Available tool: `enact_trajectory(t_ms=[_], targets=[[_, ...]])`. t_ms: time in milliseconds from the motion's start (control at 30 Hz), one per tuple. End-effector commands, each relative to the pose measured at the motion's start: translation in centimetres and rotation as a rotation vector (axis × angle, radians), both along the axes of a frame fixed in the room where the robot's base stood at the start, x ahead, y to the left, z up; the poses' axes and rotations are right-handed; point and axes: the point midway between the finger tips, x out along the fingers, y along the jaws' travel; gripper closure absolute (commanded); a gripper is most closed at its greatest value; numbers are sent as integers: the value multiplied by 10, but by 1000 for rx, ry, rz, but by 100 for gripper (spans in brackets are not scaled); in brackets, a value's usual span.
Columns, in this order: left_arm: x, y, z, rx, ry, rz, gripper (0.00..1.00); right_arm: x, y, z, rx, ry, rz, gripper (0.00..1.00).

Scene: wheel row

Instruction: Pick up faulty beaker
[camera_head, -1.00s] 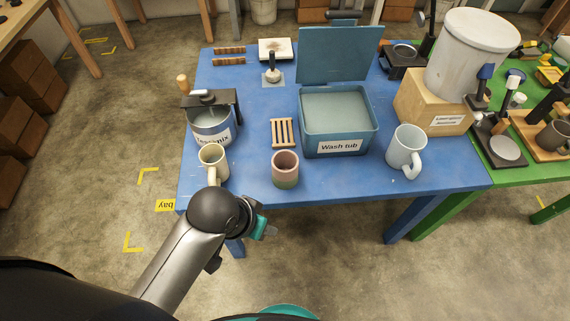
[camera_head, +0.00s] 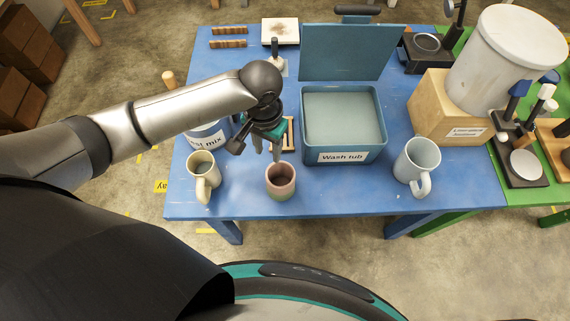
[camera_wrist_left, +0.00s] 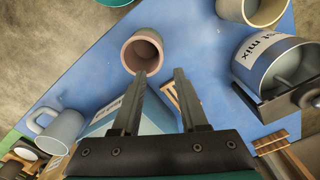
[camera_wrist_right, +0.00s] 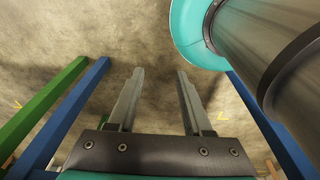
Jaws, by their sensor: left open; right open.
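A pinkish-brown beaker (camera_head: 281,181) without a handle, greenish at its base, stands upright near the front edge of the blue table. It also shows in the left wrist view (camera_wrist_left: 142,52), its mouth facing the camera. My left gripper (camera_head: 277,156) is open and empty, pointing down just behind and above the beaker. In the left wrist view its fingertips (camera_wrist_left: 166,72) lie below and right of the beaker's rim; I cannot tell if one touches it. My right gripper (camera_wrist_right: 158,72) is open and empty over the floor, in the right wrist view only.
A cream mug (camera_head: 203,177) stands left of the beaker, a light blue mug (camera_head: 417,167) right. The wash tub (camera_head: 345,140) with raised lid is behind. The labelled mix pot (camera_head: 208,136) and wooden rack (camera_head: 289,136) are partly hidden by my left arm.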

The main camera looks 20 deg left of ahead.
Motion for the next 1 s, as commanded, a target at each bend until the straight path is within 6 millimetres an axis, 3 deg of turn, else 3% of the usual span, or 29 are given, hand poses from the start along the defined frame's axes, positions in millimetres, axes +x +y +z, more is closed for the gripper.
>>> enact_trajectory(t_ms=[200,300,500,700,1000], targets=[[0,1,-40,2,4,2,57,-45,-2,-12,-5,71,0,50],[0,1,-62,1,2,1,57,-52,-2,-17,-6,82,1,50],[0,0,-92,0,0,0,57,-44,-1,-22,-4,69,1,50],[0,1,-103,1,-1,0,57,-29,1,-23,0,43,1,50],[1,4,-143,0,-1,0,57,-30,2,-34,1,45,2,50]])
